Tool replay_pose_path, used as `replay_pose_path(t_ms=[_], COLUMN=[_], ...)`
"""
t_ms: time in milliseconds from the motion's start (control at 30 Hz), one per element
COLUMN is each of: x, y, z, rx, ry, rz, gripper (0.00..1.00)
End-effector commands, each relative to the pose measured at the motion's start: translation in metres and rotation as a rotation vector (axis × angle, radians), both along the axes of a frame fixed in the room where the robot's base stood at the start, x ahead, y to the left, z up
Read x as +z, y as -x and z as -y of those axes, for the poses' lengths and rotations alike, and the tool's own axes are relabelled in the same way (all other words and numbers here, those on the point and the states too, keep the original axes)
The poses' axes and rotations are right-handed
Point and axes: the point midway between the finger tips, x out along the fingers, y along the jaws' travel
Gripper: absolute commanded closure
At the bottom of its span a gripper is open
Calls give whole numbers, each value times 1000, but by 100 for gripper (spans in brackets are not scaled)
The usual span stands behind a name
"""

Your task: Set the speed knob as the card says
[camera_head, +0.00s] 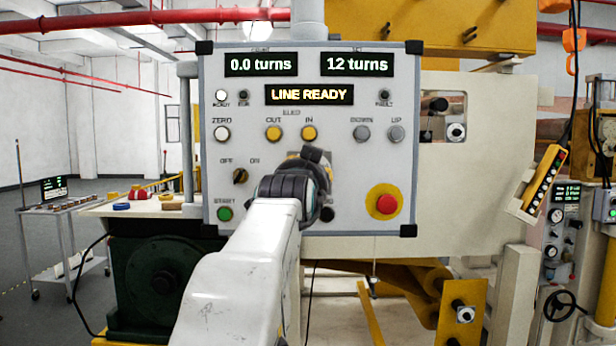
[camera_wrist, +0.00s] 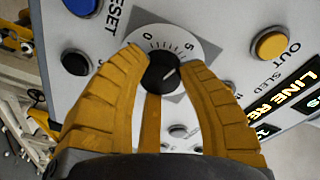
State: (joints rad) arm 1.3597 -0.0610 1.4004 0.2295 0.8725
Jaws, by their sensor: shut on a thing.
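The speed knob (camera_wrist: 163,72) is black with a white pointer line, seen in the wrist view. It sits on a white dial (camera_wrist: 172,37) with the numbers 0 and 5 readable; the other marks are hidden by my fingers. The pointer slants to the upper right, roughly toward the 5 or a little past it; I cannot read the exact value. My gripper (camera_wrist: 165,67) has yellow fingers shut on the knob from both sides. In the head view my wrist hides the knob. I cannot make out the card in either view.
The control panel (camera_head: 357,213) carries displays reading 0.0 turns, 12 turns and LINE READY. A red stop button (camera_head: 386,204) is right of my wrist, a green START button (camera_head: 225,213) left. In the wrist view, a blue button (camera_wrist: 82,5) and an orange OUT button (camera_wrist: 271,44) flank the dial.

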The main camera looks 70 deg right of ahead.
Motion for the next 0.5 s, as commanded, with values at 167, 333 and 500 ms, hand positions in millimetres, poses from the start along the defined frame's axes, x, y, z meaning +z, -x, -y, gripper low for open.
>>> replay_pose_path(t_ms=[167, 333, 500], x=[-3, -1, -1], y=[-1, -1, -1], z=[0, 0, 1], rx=[2, 2, 2], ry=[-22, -37, -38], rz=[62, 102, 101], gripper=[97, 97, 97])
